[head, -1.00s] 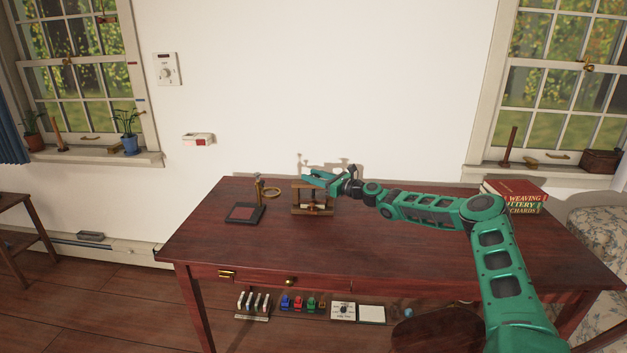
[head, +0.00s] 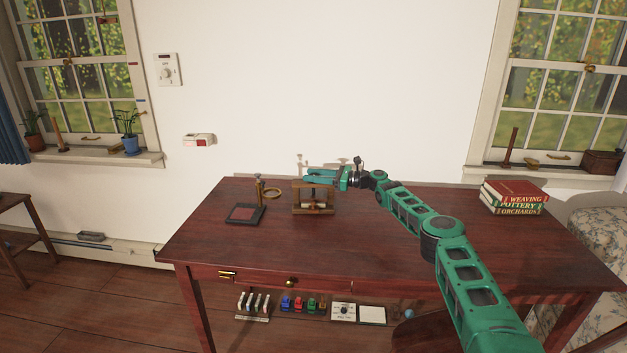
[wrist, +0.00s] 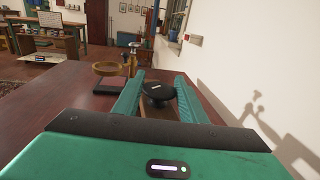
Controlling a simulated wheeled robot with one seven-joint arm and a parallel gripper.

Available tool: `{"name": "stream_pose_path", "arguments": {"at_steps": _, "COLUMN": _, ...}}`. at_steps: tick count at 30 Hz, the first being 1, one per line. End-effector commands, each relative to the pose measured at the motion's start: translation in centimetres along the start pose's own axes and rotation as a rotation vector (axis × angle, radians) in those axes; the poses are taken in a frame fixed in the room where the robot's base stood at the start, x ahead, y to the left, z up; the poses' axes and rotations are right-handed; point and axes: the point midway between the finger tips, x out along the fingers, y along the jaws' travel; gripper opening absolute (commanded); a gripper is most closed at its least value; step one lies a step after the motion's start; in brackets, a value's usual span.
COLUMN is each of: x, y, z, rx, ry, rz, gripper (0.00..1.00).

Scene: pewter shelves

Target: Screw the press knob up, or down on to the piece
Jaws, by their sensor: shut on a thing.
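A small wooden press (head: 314,210) stands on the dark red desk near its back edge, left of the middle. A pale piece (head: 308,205) shows low inside its frame, and I cannot tell whether anything touches its top. My green gripper (head: 308,175) lies level over the press, reaching in from the right. In the wrist view the black round press knob (wrist: 157,91) with a pale mark sits between the two green fingers of my gripper (wrist: 158,98), which are shut on it. The screw below the knob is hidden.
Left of the press stand a brass ring stand (head: 272,193) and a dark square tray (head: 244,214). Several books (head: 514,198) lie stacked at the desk's right. The wall is close behind the press. The desk's front and middle are clear.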

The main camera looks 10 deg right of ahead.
Motion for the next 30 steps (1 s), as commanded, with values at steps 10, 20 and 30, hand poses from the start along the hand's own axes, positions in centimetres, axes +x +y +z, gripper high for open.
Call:
{"name": "stream_pose_path", "arguments": {"at_steps": 10, "x": -0.33, "y": -0.03, "z": -0.08, "rx": 0.010, "ry": -0.015, "rz": 0.032, "gripper": 0.15}}
{"name": "stream_pose_path", "arguments": {"at_steps": 20, "x": -0.37, "y": 0.01, "z": -0.21, "rx": 0.011, "ry": -0.015, "rz": 0.035, "gripper": 0.15}}
{"name": "stream_pose_path", "arguments": {"at_steps": 30, "x": -0.37, "y": 0.02, "z": -0.29, "rx": 0.013, "ry": -0.014, "rz": 0.036, "gripper": 0.15}}
